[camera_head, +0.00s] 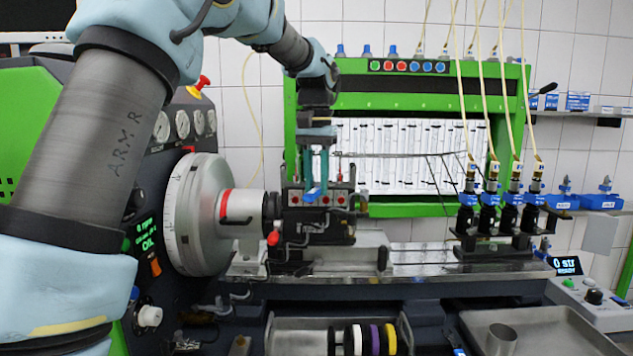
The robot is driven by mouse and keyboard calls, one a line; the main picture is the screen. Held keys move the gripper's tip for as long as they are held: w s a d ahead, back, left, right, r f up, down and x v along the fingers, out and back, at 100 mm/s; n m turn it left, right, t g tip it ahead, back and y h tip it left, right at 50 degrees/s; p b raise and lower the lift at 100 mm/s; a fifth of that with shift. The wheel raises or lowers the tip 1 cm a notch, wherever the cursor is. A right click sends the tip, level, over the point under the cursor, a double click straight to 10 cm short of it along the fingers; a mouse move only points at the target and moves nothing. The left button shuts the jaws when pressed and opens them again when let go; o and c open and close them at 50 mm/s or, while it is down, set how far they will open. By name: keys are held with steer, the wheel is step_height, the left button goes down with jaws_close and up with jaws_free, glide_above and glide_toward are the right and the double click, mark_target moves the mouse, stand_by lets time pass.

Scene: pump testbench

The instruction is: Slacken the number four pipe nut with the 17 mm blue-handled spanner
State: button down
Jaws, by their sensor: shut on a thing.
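My gripper (317,178) points down over the pump in the middle of the view. It is shut on the blue-handled spanner (315,192), whose blue part shows between and below the fingertips. The spanner's jaw end is too small to make out. The dark pump (318,232) sits on the bench bed, with a row of red-marked outlets (341,201) along its upper front. I cannot tell which outlet carries the number four pipe nut, or whether the spanner touches a nut. Thin dark pipes (400,155) run right from above the pump.
A large graduated flywheel (190,215) stands close left of the pump. Several injectors (490,205) with hoses stand on the right. A green frame (420,100) with glass tubes rises behind. A metal tray (550,335) with a cup (500,338) lies at front right.

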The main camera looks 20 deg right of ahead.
steer(key=shift+w+d+f+p, duration=0.15)
steer(key=shift+d+p, duration=0.15)
steer(key=shift+w+f+b, duration=0.15)
steer(key=shift+f+b, duration=0.1)
steer(key=shift+b, duration=0.05)
steer(key=shift+d+r, duration=0.1)
steer(key=shift+r, duration=0.05)
steer(key=shift+w+d+r+p, duration=0.1)
steer(key=shift+w+d+p, duration=0.3)
steer(key=shift+p, duration=0.35)
steer(key=shift+w+d+p, duration=0.95)
steer(key=shift+p, duration=0.3)
steer(key=shift+w+d, duration=0.1)
steer(key=shift+w+d, duration=0.25)
steer(key=shift+w+d+f, duration=0.2)
steer(key=shift+w+d, duration=0.05)
